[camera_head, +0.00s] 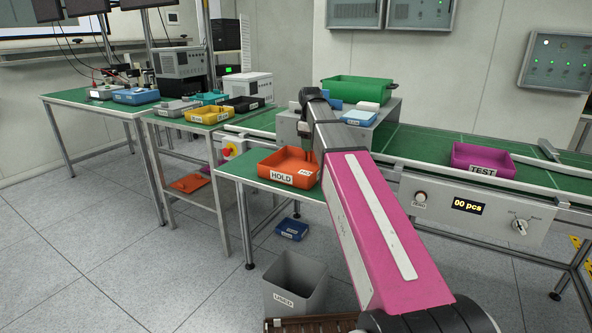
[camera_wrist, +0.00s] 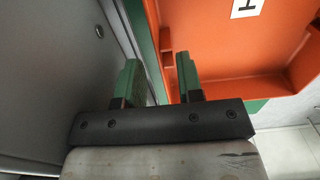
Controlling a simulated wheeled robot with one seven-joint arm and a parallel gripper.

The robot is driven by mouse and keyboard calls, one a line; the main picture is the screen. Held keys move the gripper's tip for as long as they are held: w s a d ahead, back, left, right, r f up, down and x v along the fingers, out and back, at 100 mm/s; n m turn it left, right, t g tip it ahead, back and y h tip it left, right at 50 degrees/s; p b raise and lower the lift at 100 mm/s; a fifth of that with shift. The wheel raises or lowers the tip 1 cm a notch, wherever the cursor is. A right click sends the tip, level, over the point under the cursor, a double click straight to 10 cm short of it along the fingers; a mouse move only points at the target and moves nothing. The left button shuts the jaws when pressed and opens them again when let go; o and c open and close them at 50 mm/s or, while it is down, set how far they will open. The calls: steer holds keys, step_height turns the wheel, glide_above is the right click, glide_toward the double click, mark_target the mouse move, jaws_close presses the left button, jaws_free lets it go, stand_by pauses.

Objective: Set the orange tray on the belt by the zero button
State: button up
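The orange tray (camera_head: 288,168), labelled HOLD, sits on a small green-topped table (camera_head: 245,167) left of the conveyor. My gripper reaches down at the tray's right side in the head view, its tips mostly hidden by my arm. In the wrist view my gripper (camera_wrist: 159,80) is open, its green fingers apart near the edge of the orange tray (camera_wrist: 235,65). The right finger overlaps the tray; I cannot tell whether either finger touches it. The green belt (camera_head: 430,145) runs behind my arm to the right. The zero button (camera_head: 421,196) is on the belt's front panel.
A magenta TEST tray (camera_head: 482,160) stands on the belt, right of the zero button. A grey housing (camera_head: 288,130) spans the belt behind my gripper, with a green crate (camera_head: 357,90) on top. A grey bin (camera_head: 296,285) and blue tray (camera_head: 291,229) are on the floor.

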mark_target(308, 160)
steer(key=shift+w+a+f, duration=0.1)
steer(key=shift+f, duration=2.2)
jaws_close()
steer(key=shift+r, duration=0.2)
